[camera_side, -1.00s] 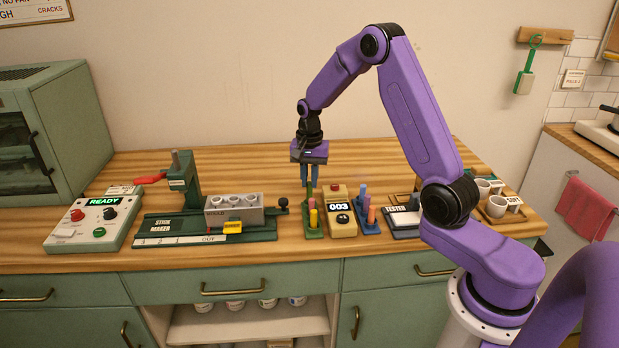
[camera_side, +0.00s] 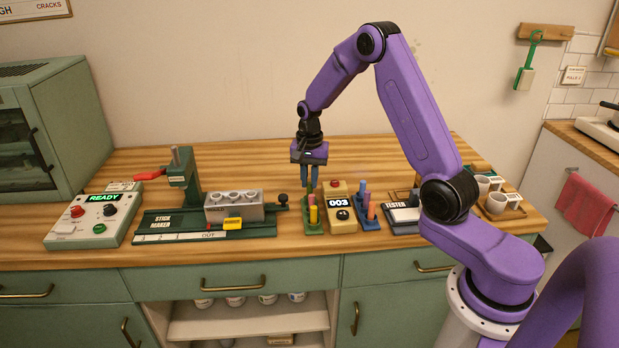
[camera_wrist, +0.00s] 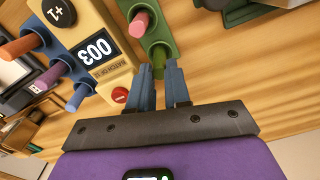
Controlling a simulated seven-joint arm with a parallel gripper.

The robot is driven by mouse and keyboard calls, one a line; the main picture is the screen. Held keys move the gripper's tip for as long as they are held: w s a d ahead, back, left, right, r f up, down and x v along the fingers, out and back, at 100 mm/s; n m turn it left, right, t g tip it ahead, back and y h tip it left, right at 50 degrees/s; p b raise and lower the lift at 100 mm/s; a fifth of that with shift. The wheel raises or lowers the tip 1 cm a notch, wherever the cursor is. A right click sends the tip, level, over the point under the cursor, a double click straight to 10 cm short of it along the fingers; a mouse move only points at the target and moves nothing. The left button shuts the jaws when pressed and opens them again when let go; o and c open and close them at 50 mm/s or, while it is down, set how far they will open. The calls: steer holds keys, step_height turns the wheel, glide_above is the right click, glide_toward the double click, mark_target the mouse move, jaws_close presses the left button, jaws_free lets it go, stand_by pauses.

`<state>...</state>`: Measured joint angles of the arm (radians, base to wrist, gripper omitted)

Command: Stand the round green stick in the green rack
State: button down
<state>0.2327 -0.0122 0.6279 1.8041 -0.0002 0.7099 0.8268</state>
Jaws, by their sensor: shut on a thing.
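The round green stick (camera_wrist: 159,54) shows between my fingertips in the wrist view, standing at the end hole of the green rack. My gripper (camera_side: 310,186) is above the back end of the green rack (camera_side: 314,230), fingers pointing down and shut on the stick. The gripper (camera_wrist: 159,72) hides part of the stick, so I cannot tell how deep it sits. A pink stick (camera_wrist: 139,22) stands in the same rack, and a yellow stick (camera_side: 313,215) stands near its front.
A yellow counter box (camera_side: 341,216) reading 003 stands right of the rack. A blue rack (camera_side: 368,223) with several sticks is beyond it. The stick maker (camera_side: 170,222) lies to the left. The wooden table behind the rack is clear.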

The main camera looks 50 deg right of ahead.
stand_by(0.3)
steer(key=c, duration=1)
jaws_free()
steer(key=shift+r, duration=0.15)
steer(key=shift+r, duration=3.9)
